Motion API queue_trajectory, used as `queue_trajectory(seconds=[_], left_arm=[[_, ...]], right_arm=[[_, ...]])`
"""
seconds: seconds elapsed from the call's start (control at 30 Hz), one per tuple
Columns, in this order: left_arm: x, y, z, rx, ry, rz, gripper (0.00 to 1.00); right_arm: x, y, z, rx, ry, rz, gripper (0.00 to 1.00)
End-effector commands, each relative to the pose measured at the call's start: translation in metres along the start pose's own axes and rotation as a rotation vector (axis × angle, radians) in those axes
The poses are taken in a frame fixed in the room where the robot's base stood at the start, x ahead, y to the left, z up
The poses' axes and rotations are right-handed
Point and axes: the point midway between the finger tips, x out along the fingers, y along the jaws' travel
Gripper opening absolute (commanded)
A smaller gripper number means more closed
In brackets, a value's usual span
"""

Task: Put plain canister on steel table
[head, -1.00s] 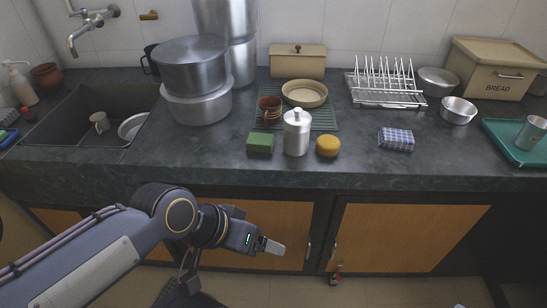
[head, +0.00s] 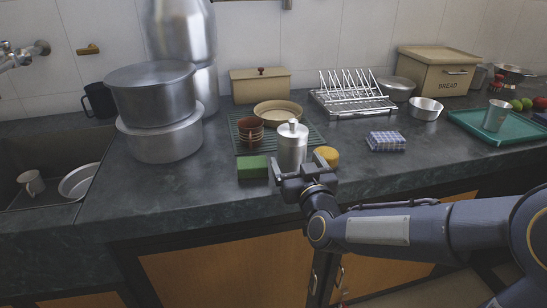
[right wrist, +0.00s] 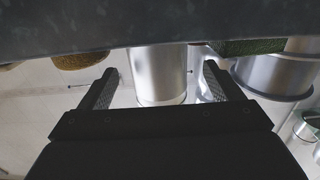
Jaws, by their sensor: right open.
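The plain canister (head: 292,146) is a upright steel cylinder with a narrower lid and knob, on the dark counter. My right gripper (head: 303,170) is open at its front, low against its body, with one finger to each side. In the right wrist view, which looks upside down, the canister (right wrist: 160,72) shows between the two spread fingers of the right gripper (right wrist: 156,84). I cannot tell whether either finger touches it. My left gripper is out of view. I cannot make out a steel table in these views.
A green sponge (head: 253,167) stands close left of the canister and a yellow round sponge (head: 327,156) close right. Behind are brown cups (head: 250,131) and a shallow bowl (head: 278,113). A checked cloth (head: 386,141) lies to the right. Large pots (head: 160,140) stand left.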

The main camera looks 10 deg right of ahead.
Motion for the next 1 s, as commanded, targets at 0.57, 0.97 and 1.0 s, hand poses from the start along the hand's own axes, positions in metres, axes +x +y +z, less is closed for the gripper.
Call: queue_trajectory(seconds=[0.57, 0.97, 1.0], left_arm=[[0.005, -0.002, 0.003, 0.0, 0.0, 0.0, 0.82], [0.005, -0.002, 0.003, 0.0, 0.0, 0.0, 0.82], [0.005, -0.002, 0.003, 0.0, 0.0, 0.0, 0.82]], right_arm=[[0.068, 0.0, 0.001, 0.001, -0.002, -0.001, 0.86], [0.068, 0.0, 0.0, 0.001, -0.002, -0.001, 0.61], [0.068, 0.0, 0.0, 0.001, -0.002, -0.001, 0.56]])
